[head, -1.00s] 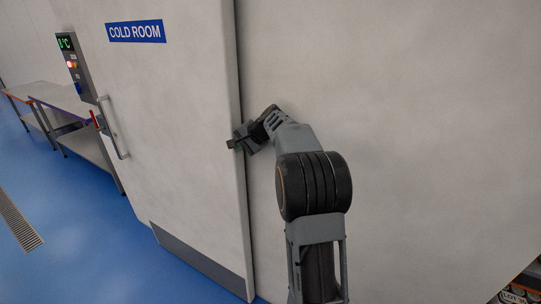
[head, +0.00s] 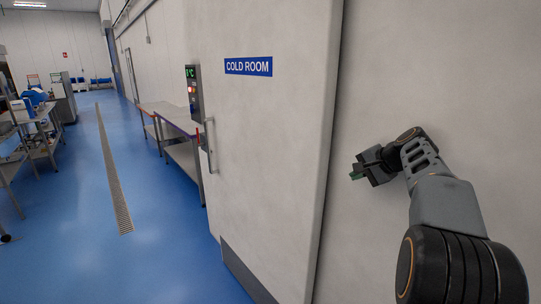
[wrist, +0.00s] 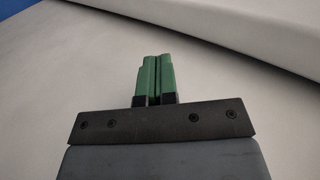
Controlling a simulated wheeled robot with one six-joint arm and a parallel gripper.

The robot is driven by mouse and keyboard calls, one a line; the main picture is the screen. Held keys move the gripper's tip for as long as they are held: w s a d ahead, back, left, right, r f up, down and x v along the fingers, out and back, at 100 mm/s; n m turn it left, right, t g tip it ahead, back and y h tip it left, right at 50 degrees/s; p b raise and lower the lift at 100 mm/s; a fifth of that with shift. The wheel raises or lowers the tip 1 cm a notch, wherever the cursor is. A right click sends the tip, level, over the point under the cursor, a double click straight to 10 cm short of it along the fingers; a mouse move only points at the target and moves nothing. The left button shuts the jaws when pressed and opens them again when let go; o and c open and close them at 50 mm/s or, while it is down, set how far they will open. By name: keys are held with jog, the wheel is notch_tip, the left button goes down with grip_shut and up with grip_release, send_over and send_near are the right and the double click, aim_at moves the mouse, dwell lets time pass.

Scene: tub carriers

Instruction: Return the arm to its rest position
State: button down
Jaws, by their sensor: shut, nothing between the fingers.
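My gripper (head: 356,172) is raised in front of the pale wall, to the right of the cold room door, in the head view. In the wrist view its two green fingers (wrist: 154,78) are together with nothing between them. My arm is bent, with the elbow at the lower right of the head view and the gripper pointing left. The white cold room door (head: 272,150) has a blue sign and a vertical handle (head: 208,146) on its left side. The gripper looks apart from the door edge, though the exact gap cannot be told.
A control panel (head: 194,92) with a green display is beside the door. Steel tables (head: 178,122) stand along the wall beyond it. Blue floor with a long drain grate (head: 114,170) lies open at left. Workbenches (head: 42,122) stand at far left.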

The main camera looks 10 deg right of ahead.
jog(key=s+f+n+g+h, duration=0.25)
jog(key=s+f, duration=0.25)
jog(key=f, duration=0.4)
jog(key=s+a+f+n+h, duration=0.1)
jog(key=s+a+f+n, duration=0.2)
jog(key=s+a, duration=0.6)
jog(key=s+a+f+n+g+h, duration=0.1)
jog(key=s+a+f+n, duration=0.3)
jog(key=s+a, duration=0.5)
jog(key=shift+s+a+n, duration=0.25)
jog(key=shift+s+n, duration=0.1)
jog(key=shift+n, duration=0.8)
